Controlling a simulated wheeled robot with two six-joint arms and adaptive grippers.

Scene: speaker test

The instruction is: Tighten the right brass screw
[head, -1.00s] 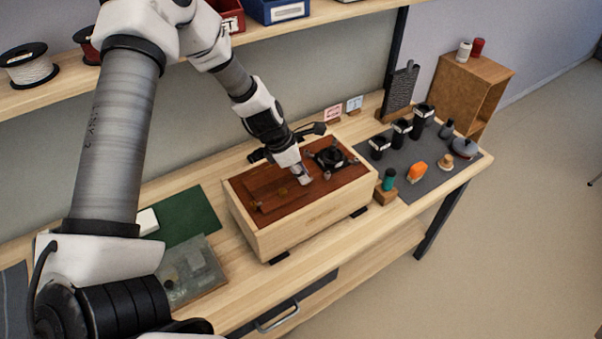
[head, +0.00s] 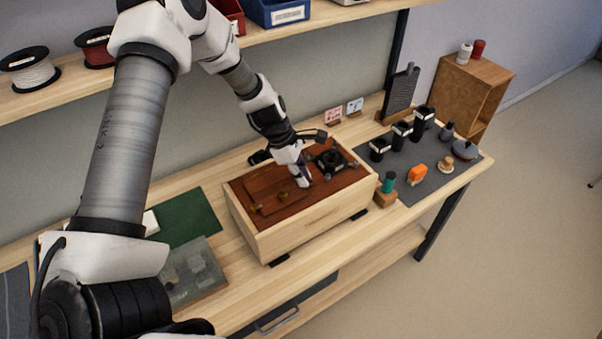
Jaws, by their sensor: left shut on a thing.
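My left gripper (head: 304,181) points down at the reddish-brown top panel (head: 272,202) of a pale wooden speaker box (head: 310,235) on the bench. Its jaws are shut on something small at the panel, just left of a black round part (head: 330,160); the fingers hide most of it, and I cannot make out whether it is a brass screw. A small brass-coloured spot (head: 283,195) shows on the panel to the left of the fingertips. My right gripper is not in view.
A dark grey mat (head: 425,170) at the right holds black cups (head: 401,136), an orange item (head: 417,173) and other small things. A green-topped item (head: 388,182) stands close to the box's right end. A green mat (head: 190,218) lies left. A shelf (head: 60,95) runs above.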

